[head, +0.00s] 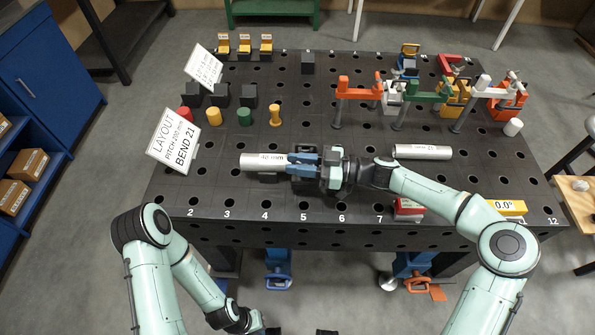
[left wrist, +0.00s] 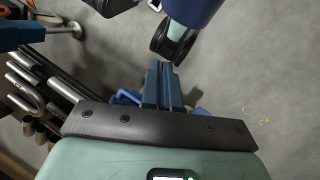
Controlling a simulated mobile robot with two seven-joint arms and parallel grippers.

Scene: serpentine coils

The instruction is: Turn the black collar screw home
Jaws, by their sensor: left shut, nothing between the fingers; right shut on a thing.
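A silver tube marked 40 mm (head: 262,161) lies level on dark supports at the middle of the table in the head view. My right gripper (head: 303,161) has its blue fingers shut over the right end of this tube. I cannot make out a black collar screw; dark parts around the tube and my right wrist blend together. My left gripper is low at the front of the table, at the bottom edge of the head view. In the left wrist view my left gripper (left wrist: 163,68) is shut and empty, over the grey floor.
A second silver tube (head: 423,152) lies to the right. Clamps with orange, green and white arms (head: 427,96) stand at the back right. Colored pegs (head: 244,117) and the bend sign (head: 174,140) are at the left. In the left wrist view, hooked metal rods (left wrist: 30,95) are at the left.

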